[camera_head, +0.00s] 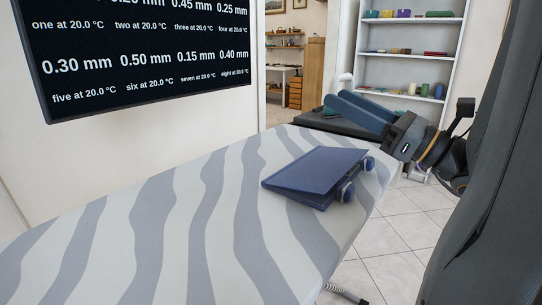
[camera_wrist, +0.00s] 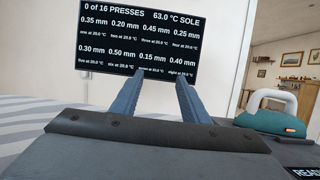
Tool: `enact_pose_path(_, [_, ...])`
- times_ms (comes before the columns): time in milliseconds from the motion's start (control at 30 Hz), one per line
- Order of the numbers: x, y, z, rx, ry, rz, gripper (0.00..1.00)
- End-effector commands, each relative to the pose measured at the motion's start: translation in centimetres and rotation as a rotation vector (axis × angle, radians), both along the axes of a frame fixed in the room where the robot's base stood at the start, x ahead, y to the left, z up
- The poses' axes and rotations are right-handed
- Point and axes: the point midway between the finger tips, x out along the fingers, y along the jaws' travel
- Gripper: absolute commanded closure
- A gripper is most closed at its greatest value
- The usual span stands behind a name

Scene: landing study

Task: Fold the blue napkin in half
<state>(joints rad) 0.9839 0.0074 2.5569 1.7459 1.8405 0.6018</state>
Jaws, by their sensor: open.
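The blue napkin (camera_head: 312,168) lies on the striped ironing board, near its right edge. It looks doubled over, with the upper layer sloping up and a dark gap along its front side. Two rounded dark-blue pieces with pale ends (camera_head: 346,191) sit at its right edge; I cannot tell whether they are part of it. My gripper (camera_head: 335,102) is open and empty, above and behind the napkin to its right, apart from it. In the wrist view the two fingers of my gripper (camera_wrist: 161,77) stand apart with nothing between them; the napkin is not seen there.
The striped board (camera_head: 120,225) is bare left of the napkin. A teal iron with a white handle (camera_wrist: 272,120) stands right of my gripper in the wrist view. A dark screen (camera_head: 140,50) hangs behind the board. Shelves (camera_head: 412,40) stand at the back right.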

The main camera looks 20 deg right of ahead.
Motion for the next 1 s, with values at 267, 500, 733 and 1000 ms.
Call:
enact_pose_path(267, [0.0,0.0,0.0,0.0,0.0,0.0,0.59])
enact_pose_path(500, [-0.6,-0.3,1.8,-0.001,0.001,0.0,0.59])
enact_pose_path(733, [-1.4,-0.9,4.2,0.0,0.001,0.0,0.59])
enact_pose_path(1000, [-2.3,-1.5,6.9,0.001,0.001,-0.001,0.59])
